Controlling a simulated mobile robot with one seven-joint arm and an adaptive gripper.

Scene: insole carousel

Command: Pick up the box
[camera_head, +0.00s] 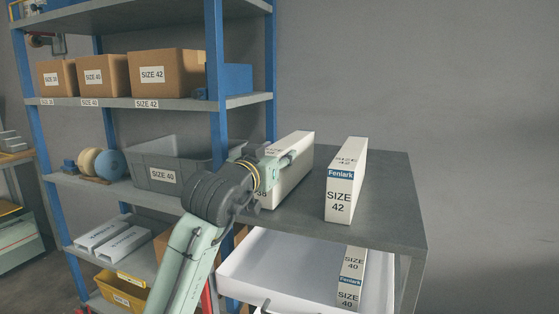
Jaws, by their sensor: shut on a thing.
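A white box (300,168) stands upright on the left part of the grey table top (385,220). Its front is largely covered by my arm, and only part of its label, seemingly "38", shows. My gripper (285,159) is at the upper part of this box and is shut on it. The far finger and exact contact are hidden. A second white box (342,180) with a blue Fenlark band, marked SIZE 42, stands upright to the right, apart from my gripper. A third, marked SIZE 40 (350,280), is in the white tray (240,288) below.
A blue-posted shelf (215,85) stands on the left with brown cartons (155,72) and a grey SIZE 40 bin (155,152). A yellow bin (122,290) is low down. The table's right side is clear, with a grey wall behind.

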